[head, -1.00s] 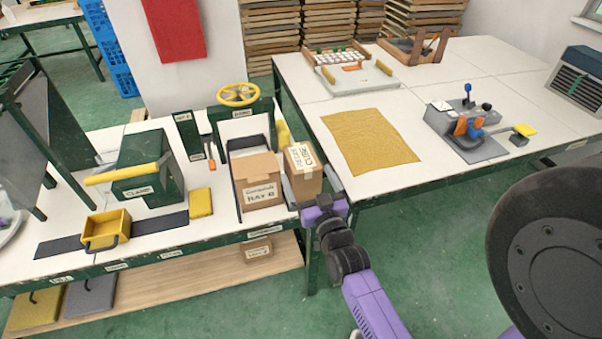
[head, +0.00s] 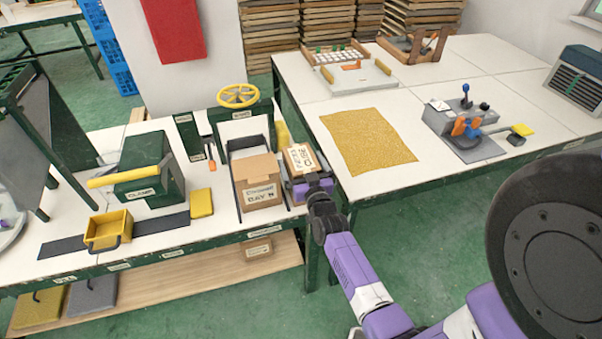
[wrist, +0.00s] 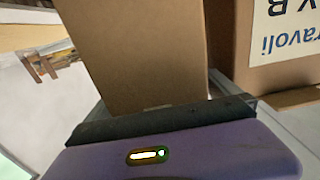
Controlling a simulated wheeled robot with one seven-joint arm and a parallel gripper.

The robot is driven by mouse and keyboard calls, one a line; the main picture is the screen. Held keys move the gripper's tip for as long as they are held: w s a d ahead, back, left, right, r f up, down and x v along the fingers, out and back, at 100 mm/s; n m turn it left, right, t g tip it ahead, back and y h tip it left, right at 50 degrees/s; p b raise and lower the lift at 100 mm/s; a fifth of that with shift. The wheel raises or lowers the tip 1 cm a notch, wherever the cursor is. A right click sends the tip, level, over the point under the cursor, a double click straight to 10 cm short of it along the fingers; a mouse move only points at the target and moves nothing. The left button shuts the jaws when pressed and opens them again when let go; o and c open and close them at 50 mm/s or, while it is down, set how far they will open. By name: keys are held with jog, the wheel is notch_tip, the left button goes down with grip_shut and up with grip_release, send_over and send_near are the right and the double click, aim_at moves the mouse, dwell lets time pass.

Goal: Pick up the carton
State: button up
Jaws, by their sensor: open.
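In the wrist view the carton's plain brown face (wrist: 135,55) rises close in front of the gripper's dark edge (wrist: 160,118). The fingertips are not clear, and I cannot tell whether they touch the carton.
A green clamp machine (head: 150,180) and a yellow block (head: 201,203) are further left. A second bench (head: 300,85) with a yellow cloth (head: 368,140) stands to the right.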

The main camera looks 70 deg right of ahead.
jog(key=shift+w+d, duration=0.15)
jog(key=c, duration=1.9)
jog(key=shift+r, duration=0.1)
jog(key=shift+c, duration=0.7)
jog(key=shift+r, duration=0.1)
